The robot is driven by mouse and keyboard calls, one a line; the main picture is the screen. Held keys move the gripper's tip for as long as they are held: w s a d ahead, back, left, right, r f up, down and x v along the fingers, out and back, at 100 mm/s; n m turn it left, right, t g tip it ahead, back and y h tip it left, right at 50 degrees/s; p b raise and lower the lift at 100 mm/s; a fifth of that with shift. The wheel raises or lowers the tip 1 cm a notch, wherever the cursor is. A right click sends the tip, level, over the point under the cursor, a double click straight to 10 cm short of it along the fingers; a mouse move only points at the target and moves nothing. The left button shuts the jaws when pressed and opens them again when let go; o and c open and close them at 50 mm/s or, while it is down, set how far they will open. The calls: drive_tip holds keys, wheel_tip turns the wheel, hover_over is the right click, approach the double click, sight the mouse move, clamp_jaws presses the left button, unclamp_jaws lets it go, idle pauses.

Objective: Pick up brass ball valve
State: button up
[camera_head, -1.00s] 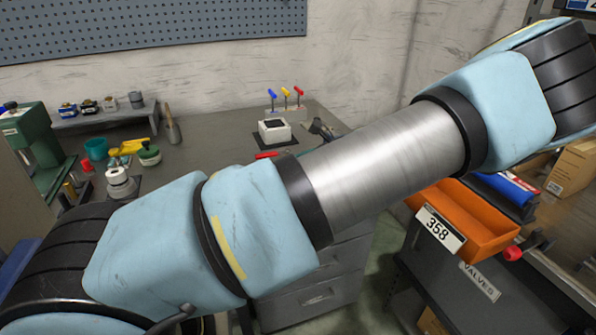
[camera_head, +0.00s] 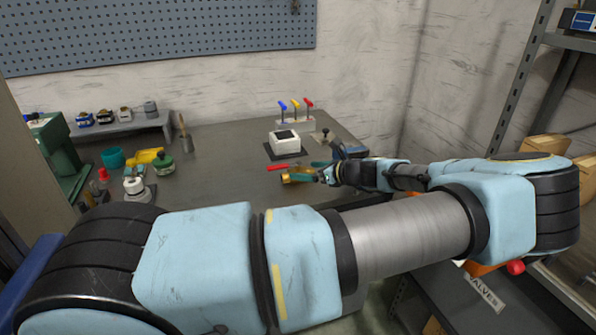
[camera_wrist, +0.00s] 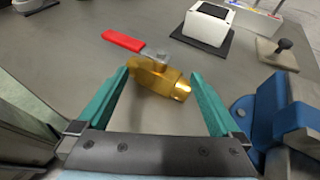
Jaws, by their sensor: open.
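The brass ball valve (camera_wrist: 158,77) lies on the grey workbench, with its red lever handle (camera_wrist: 123,41) pointing up and left in the wrist view. The valve body also shows in the head view (camera_head: 296,178), with the red handle just behind it. My gripper (camera_wrist: 165,85) is open, with its two teal fingers on either side of the brass body. The left fingertip is very close to the body's left end; I cannot tell if it touches. In the head view my gripper (camera_head: 318,172) is at the bench's front right part, and the wrist hides some of the bench.
A white box device (camera_head: 284,142) on a dark mat stands behind the valve. A blue vise-like object (camera_wrist: 275,110) is close to the right finger. A rack with coloured handles (camera_head: 295,118) stands farther back.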

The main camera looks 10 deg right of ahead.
drive_tip(key=shift+x, duration=1.1)
drive_tip(key=shift+r, duration=0.1)
clamp_jaws()
